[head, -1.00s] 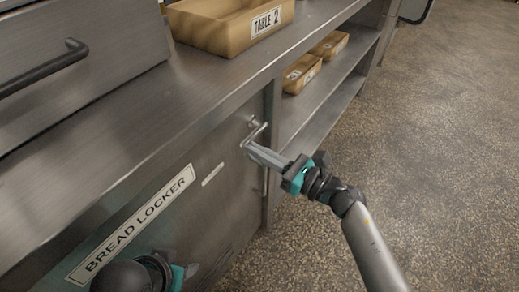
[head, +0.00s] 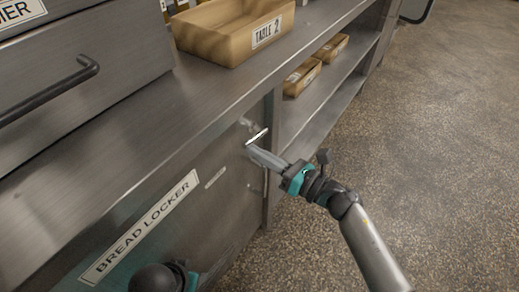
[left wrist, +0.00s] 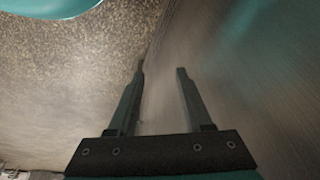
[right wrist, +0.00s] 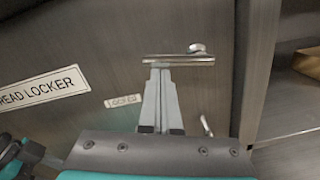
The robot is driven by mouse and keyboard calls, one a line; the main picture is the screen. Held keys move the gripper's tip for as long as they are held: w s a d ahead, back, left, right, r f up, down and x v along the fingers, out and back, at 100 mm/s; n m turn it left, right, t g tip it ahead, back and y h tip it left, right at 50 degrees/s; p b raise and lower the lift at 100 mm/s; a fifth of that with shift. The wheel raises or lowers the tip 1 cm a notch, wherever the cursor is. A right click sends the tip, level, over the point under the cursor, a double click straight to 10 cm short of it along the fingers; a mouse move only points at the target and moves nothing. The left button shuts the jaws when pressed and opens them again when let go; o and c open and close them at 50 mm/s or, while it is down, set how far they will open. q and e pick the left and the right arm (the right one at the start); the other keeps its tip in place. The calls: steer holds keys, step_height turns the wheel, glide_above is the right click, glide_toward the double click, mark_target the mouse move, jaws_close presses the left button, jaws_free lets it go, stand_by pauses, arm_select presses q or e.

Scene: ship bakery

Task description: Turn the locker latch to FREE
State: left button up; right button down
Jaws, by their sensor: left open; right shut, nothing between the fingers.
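The locker latch is a bare metal bar handle (head: 257,137) on the grey bread locker door (head: 225,205), near the door's right edge. In the right wrist view the latch bar (right wrist: 180,58) lies about level, with its round pivot (right wrist: 197,48) near its right end. My right gripper (head: 251,150) is shut and empty. Its fingertips (right wrist: 160,68) are at the bar's left part, just below it; I cannot tell whether they touch. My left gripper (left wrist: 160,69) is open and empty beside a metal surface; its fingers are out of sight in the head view.
A small plate (right wrist: 123,100) with unreadable lettering is left of the latch. A BREAD LOCKER label (head: 140,228) is on the door. A TABLE 2 tray (head: 232,32) stands on the counter above. Open shelves hold small trays (head: 301,77). Floor at right is clear.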

mark_target(267, 128)
step_height(267, 128, up, 2)
steer(key=m+p, duration=0.3)
steer(key=shift+w+r+m, duration=0.1)
steer(key=shift+m, duration=0.2)
steer(key=r+m+p, duration=0.1)
steer(key=m+p, duration=0.1)
steer(key=w+d+r+m+p, duration=0.1)
steer(key=m+p, duration=0.1)
steer(key=m, duration=0.1)
steer(key=r+m+p, duration=0.1)
steer(key=m+p, duration=0.1)
steer(key=m, duration=0.1)
steer(key=shift+w+d+r+h+p, duration=0.1)
steer(key=shift+w+d+h+p, duration=0.1)
steer(key=shift+w+h+p, duration=0.15)
arm_select(q)
steer(key=s+a+f, duration=0.4)
steer(key=s+f, duration=0.2)
steer(key=f, duration=0.1)
steer(key=s+a+f+g+y, duration=0.1)
steer(key=s+a+f, duration=0.3)
steer(key=s+f, duration=0.3)
steer(key=shift+s+p, duration=0.3)
arm_select(e)
steer(key=shift+w+d+r+m, duration=0.25)
steer(key=shift+w+d+m, duration=0.15)
steer(key=shift+m, duration=0.6)
steer(key=shift+w, duration=0.15)
